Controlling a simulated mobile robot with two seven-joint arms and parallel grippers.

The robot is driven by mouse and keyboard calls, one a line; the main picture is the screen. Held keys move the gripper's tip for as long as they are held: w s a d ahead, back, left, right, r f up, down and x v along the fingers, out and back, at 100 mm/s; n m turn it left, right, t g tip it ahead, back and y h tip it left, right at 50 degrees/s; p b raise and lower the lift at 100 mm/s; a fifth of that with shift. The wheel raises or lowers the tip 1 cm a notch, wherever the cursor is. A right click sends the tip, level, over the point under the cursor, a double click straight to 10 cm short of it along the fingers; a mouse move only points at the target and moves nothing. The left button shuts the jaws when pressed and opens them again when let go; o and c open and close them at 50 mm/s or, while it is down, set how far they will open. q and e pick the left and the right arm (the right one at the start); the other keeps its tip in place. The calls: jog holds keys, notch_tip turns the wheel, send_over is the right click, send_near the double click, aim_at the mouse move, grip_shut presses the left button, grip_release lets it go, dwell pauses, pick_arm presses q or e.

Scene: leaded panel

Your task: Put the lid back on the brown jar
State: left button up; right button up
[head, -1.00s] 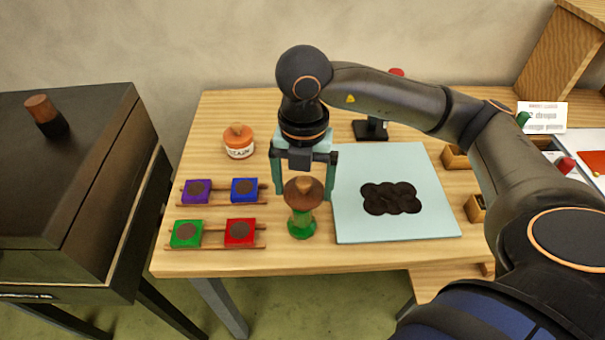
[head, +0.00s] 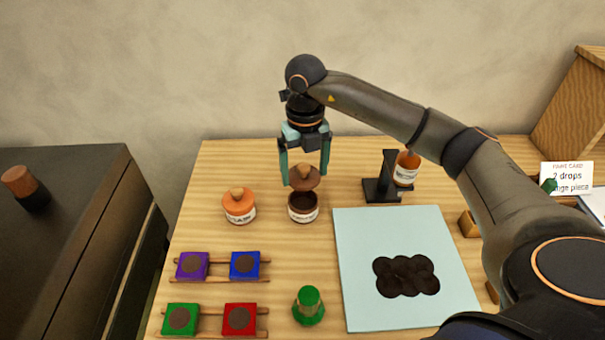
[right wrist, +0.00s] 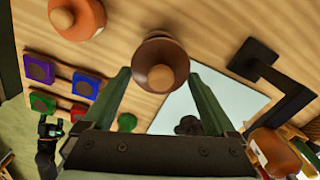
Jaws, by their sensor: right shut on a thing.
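The brown lid (head: 305,180), with a round lighter knob, is held between the fingertips of my right gripper (head: 304,172). It also shows in the right wrist view (right wrist: 161,67), between the two green fingers. The brown jar (head: 303,212) stands upright on the table just below the lid, with a white label and a dark open mouth. The lid is over the back of the mouth in the head view, with the front of the opening uncovered. I cannot tell the exact gap. My left gripper is not in the head view.
An orange-lidded jar (head: 239,208) stands close left of the brown jar. A black stand (head: 380,188) with an orange bottle (head: 406,168) is to the right. A green stand (head: 309,305), coloured blocks on racks, and a pale mat (head: 355,270) with dark round pieces lie in front.

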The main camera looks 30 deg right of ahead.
aim_at(305, 179)
jog(key=shift+s+a+f+b, duration=0.1)
jog(key=shift+f+b, duration=0.5)
jog(key=shift+f, duration=0.2)
notch_tip(305, 179, down, 2)
jog(key=shift+f+b, duration=0.25)
jog(key=shift+b, duration=0.75)
jog(key=shift+f+b, duration=0.65)
jog(key=shift+f, duration=0.4)
jog(key=shift+f, duration=0.15)
jog(key=o, duration=1)
